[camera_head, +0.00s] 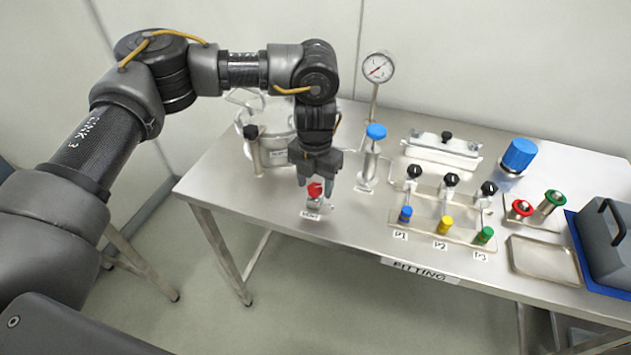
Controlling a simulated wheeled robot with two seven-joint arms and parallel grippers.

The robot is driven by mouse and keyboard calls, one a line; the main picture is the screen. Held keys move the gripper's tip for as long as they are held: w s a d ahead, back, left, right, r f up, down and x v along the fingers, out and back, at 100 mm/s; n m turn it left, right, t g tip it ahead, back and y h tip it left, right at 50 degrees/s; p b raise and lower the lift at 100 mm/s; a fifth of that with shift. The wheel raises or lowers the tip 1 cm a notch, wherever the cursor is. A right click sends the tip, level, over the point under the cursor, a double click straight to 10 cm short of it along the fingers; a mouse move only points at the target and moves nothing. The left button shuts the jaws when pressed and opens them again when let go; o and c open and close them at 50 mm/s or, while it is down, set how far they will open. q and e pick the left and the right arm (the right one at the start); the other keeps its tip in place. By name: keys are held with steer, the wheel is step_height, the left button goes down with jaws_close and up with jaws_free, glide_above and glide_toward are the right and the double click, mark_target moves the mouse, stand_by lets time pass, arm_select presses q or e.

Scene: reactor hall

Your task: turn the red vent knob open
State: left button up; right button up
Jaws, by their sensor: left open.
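The red vent knob (315,190) sits on a small metal fitting near the front left edge of the steel table, with a small label in front of it. My left gripper (315,180) points down from above, right at the knob. Its two fingers are apart, one on each side of the knob. Whether the fingers touch the knob cannot be told. The top of the knob is partly hidden by the gripper. My right gripper is not in view.
A valve with a blue cap (376,132) and a pressure gauge (378,67) stand just right of the gripper. A metal vessel (272,125) is behind it. A panel of coloured valves, a blue-capped bottle (518,155) and an empty tray (543,261) lie further right.

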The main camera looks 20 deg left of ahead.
mark_target(315, 187)
arm_select(q)
step_height(315, 187, up, 11)
steer(key=b, duration=0.1)
stand_by(0.3)
steer(key=shift+f, duration=0.1)
